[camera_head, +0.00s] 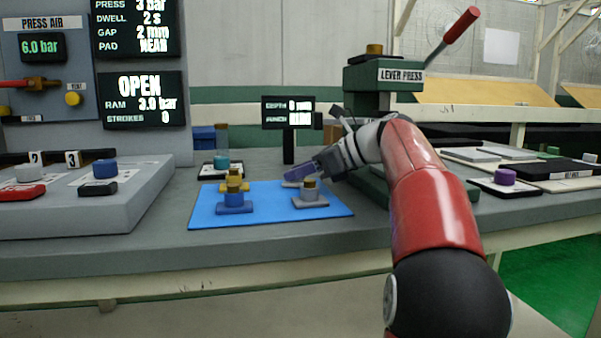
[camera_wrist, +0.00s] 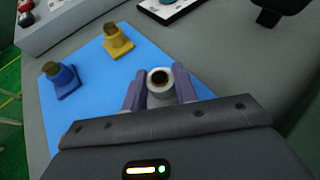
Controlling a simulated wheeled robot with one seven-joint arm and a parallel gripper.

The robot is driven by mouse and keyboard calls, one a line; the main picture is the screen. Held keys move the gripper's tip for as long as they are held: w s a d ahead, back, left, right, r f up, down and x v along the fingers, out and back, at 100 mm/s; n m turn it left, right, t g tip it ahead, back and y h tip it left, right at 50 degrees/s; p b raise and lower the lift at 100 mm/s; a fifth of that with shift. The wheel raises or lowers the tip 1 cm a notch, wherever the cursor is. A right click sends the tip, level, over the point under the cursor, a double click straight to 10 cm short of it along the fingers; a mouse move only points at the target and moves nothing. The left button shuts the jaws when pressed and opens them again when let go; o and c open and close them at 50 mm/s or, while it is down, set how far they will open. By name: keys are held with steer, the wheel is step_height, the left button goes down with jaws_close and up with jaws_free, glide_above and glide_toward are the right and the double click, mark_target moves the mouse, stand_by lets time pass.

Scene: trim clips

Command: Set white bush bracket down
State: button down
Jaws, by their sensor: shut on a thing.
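The white bush bracket (camera_head: 310,200) is a pale grey-white post on a flat foot, with a brown bush in its top. It is upright at the right part of the blue mat (camera_head: 270,220); whether its foot touches the mat is hard to tell. My gripper (camera_head: 308,178) reaches in from the right and is shut on its post. In the wrist view the bracket (camera_wrist: 158,98) sits between the two purple-grey fingers, its round top facing the camera and its foot hidden.
A blue bracket (camera_head: 234,207) and a yellow bracket (camera_head: 236,180) stand on the mat's left part. The lever press (camera_head: 372,78) is behind my arm. A small display (camera_head: 288,112) stands behind the mat. A grey console (camera_head: 125,195) is at left. The mat's front strip is clear.

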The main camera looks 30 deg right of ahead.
steer(key=c, duration=1.1)
jaws_free()
steer(key=shift+f, duration=0.1)
steer(key=shift+s+d+r, duration=0.1)
steer(key=shift+r, duration=0.15)
steer(key=p+v, duration=0.2)
steer(key=v, duration=0.9)
steer(key=shift+s+d+r, duration=0.15)
steer(key=shift+s+d, duration=0.05)
steer(key=shift+d, duration=0.05)
